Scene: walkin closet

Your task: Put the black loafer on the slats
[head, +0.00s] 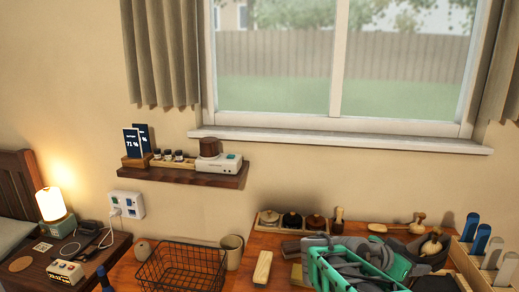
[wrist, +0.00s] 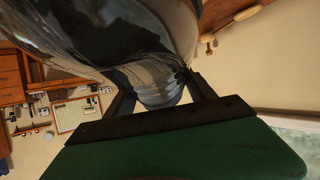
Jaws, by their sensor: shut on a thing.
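The black loafer (wrist: 110,35) is a large, glossy dark shape filling the top of the wrist view. My gripper (wrist: 160,95) is shut on its narrower end, with one dark finger on each side. The loafer's far end runs out of the frame, so its full outline is hidden. In the head view my green and grey arm covers the right part of the wooden table, and I cannot make out the loafer there for sure. I cannot identify the slats in either view.
A black wire basket (head: 182,266), a beige mug (head: 232,251) and a wooden block brush (head: 263,267) stand on the table. Lidded jars (head: 291,220) sit at its back. A divided wooden holder (head: 490,262) is at right. A shelf (head: 183,174) hangs above.

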